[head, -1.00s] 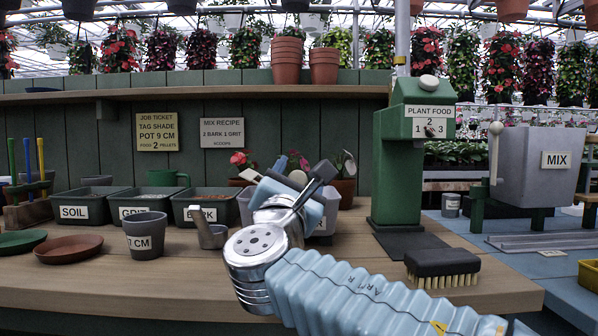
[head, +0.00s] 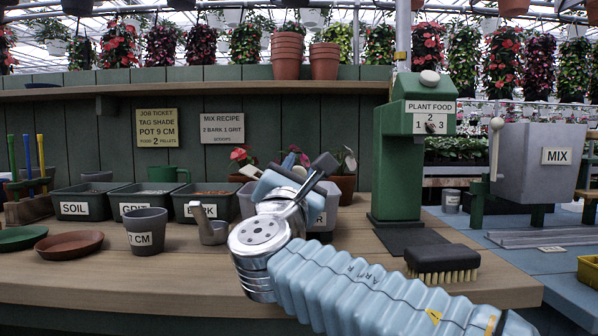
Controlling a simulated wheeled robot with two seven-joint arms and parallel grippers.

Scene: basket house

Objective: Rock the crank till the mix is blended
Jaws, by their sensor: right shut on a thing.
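The grey mix drum (head: 521,179), labelled MIX, stands on its stand on the blue surface at the right. Its crank (head: 495,150) rises at the drum's left side and ends in a pale round knob. My right gripper (head: 297,180) is well to the left of the crank, above the wooden bench and in front of the bins. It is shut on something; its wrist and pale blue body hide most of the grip. A dark block on a thin dark bar shows at the grip, and I cannot tell what it is. My left gripper is out of view.
Labelled bins, such as the soil bin (head: 84,192), line the back of the bench. The green plant food dispenser (head: 392,165) stands between gripper and drum.

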